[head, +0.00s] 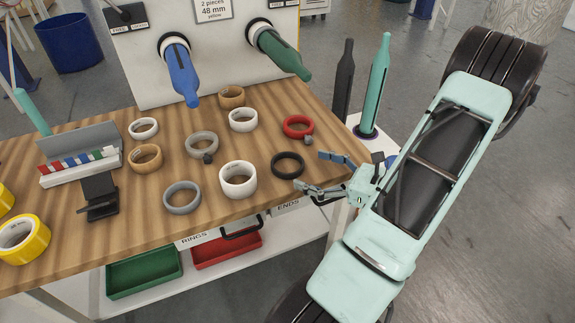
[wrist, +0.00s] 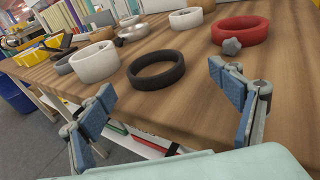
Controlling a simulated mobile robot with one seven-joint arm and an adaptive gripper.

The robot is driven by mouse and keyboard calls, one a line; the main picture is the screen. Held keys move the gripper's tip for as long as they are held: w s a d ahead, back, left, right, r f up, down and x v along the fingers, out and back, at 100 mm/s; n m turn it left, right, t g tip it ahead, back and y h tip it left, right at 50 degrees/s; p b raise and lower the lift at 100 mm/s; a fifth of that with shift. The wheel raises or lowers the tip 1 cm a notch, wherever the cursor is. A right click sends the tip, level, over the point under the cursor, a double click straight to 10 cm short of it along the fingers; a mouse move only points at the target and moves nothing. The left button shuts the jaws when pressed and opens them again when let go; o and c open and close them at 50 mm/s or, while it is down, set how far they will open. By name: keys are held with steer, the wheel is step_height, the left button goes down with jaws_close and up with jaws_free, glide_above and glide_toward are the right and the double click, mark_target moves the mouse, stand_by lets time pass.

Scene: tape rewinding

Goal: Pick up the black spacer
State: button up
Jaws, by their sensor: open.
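The black spacer (head: 288,164) is a plain black ring lying flat near the right front edge of the wooden table. In the wrist view it (wrist: 157,70) lies ahead of my gripper, roughly between the directions of the two fingers, and nothing covers it. My gripper (head: 313,172) is open and empty, just right of the ring in the head view. Its blue finger pads (wrist: 165,110) are spread wide in the wrist view and do not touch the ring.
A red ring with a knob (head: 298,127) is behind the spacer. A tall white ring (head: 238,180) is to its left. Grey, brown and white rings stand further left. A panel with blue (head: 182,73) and green (head: 280,52) spindles rises behind. The table's front edge is close.

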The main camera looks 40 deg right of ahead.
mark_target(276, 159)
steer(key=x, duration=0.5)
steer(key=shift+w+a+r, duration=0.15)
steer(key=shift+w+a, duration=0.05)
steer(key=shift+a, duration=0.3)
steer(key=c, duration=1.2)
steer(key=shift+o, duration=0.2)
steer(key=shift+r, duration=0.1)
